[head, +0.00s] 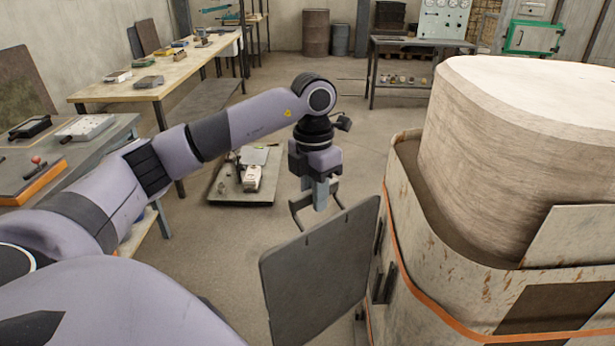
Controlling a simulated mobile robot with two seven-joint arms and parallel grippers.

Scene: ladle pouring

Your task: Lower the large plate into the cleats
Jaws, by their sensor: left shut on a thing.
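The large plate (318,275) is a dark grey upright sheet with rounded corners, hanging in the lower middle of the head view. My left gripper (320,198) is above its top edge, shut on the plate by what looks like a grey bracket or handle there. The plate's right edge is close to the side of the big rust-stained housing (410,255); I cannot tell whether they touch. Dark upright pieces on that side (387,283), possibly the cleats, show just right of the plate. The plate's bottom edge is cut off by the frame. My right gripper is not in view.
A low cart (235,188) stands on the floor behind my arm. Workbenches (150,85) line the left. The floor between cart and housing is clear.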

